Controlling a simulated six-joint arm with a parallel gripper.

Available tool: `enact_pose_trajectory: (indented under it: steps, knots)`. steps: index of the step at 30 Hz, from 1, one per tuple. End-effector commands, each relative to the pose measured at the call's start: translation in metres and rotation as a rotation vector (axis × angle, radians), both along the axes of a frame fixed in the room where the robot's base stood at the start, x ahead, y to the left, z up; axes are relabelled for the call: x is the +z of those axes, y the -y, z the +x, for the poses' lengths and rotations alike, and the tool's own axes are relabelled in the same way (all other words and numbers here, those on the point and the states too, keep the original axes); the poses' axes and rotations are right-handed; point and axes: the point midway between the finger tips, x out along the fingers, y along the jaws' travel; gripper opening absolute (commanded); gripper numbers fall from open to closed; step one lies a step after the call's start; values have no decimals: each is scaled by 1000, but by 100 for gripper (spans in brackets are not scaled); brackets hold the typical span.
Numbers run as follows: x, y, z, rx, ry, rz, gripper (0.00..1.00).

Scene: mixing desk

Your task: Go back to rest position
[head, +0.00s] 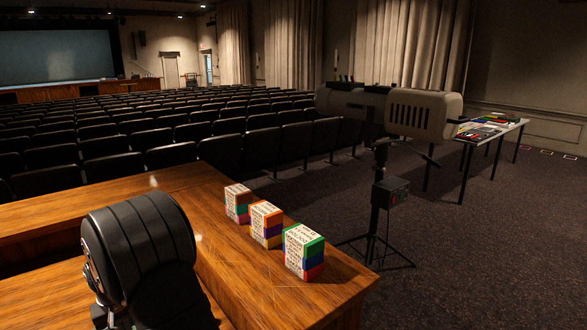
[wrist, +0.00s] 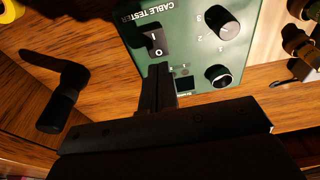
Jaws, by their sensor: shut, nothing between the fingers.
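In the wrist view, my gripper (wrist: 158,72) is shut and empty. Its fingertips point at a green panel labelled CABLE TESTER (wrist: 195,55), over its lower left part; I cannot tell whether they touch it. The panel has a black rocker switch (wrist: 152,40), two black knobs (wrist: 221,22) and a small dark display (wrist: 184,84). In the head view, a large black ribbed part, likely my arm (head: 140,245), stands over the wooden desk (head: 215,260); my fingers do not show there.
A black crank-like handle (wrist: 66,95) is left of the panel, and dark and brass fittings (wrist: 298,42) are right of it. Three stacks of coloured boxes (head: 303,252) stand along the desk. A spotlight on a tripod (head: 425,115) and a side table (head: 490,132) stand beyond.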

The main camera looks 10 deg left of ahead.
Motion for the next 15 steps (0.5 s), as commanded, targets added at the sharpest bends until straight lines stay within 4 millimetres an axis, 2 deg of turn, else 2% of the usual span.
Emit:
enact_pose_trajectory:
  steps: [1, 4, 6, 15]
  knots:
    - [-12, 1, -1, 0, -2, -4, 0]
    - [-32, 1, 0, 0, -2, -4, 0]
    - [-8, -1, 1, 0, 4, 6, 0]
    - [52, -1, 0, 0, 3, 4, 0]
